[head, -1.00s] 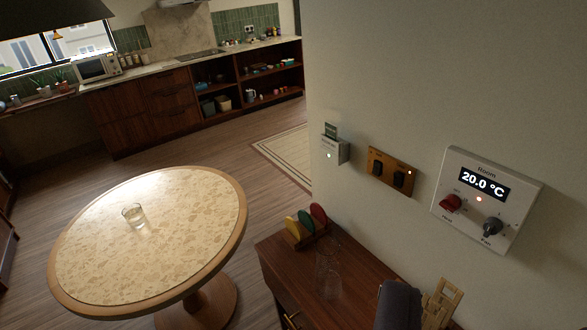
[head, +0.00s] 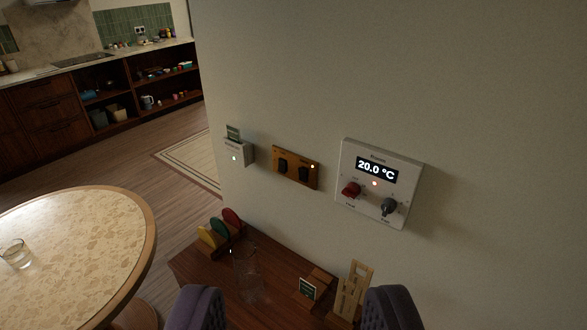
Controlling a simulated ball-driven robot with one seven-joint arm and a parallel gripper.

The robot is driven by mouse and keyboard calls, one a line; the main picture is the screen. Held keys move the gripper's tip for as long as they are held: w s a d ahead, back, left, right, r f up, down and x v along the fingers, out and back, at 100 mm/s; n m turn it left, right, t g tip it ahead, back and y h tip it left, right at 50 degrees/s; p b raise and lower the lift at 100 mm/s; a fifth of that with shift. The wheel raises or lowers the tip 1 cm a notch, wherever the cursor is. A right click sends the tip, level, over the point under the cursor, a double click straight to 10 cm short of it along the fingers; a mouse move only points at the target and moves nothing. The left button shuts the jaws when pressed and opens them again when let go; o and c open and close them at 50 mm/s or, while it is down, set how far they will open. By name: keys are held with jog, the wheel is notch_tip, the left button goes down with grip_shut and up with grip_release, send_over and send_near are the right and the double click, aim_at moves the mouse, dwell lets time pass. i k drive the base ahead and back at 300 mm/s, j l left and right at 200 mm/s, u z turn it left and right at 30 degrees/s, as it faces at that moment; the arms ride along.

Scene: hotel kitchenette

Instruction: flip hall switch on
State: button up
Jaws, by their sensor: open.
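A brown switch plate (head: 295,167) with two dark switches is on the wall, near the middle of the head view. The left switch (head: 283,166) and the right switch (head: 303,173) sit side by side. A small light glows at the plate's upper right. I cannot read any label, so I cannot tell which is the hall switch, nor how either is set. My gripper (head: 294,302) is open and empty at the bottom edge, its two dark padded fingers wide apart. It shows below the plate in the picture and is not touching it.
A white thermostat (head: 379,185) reading 20.0 °C is right of the plate; a card holder (head: 238,151) is left. Below, a wooden cabinet (head: 195,267) bears coloured discs, a clear glass vessel, a small sign and a wooden stand. A round table (head: 135,245) is at left.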

aim_at(281, 164)
jog(key=i+j, duration=0.15)
jog(key=i, duration=0.35)
jog(key=i+j, duration=0.15)
jog(key=i, duration=0.3)
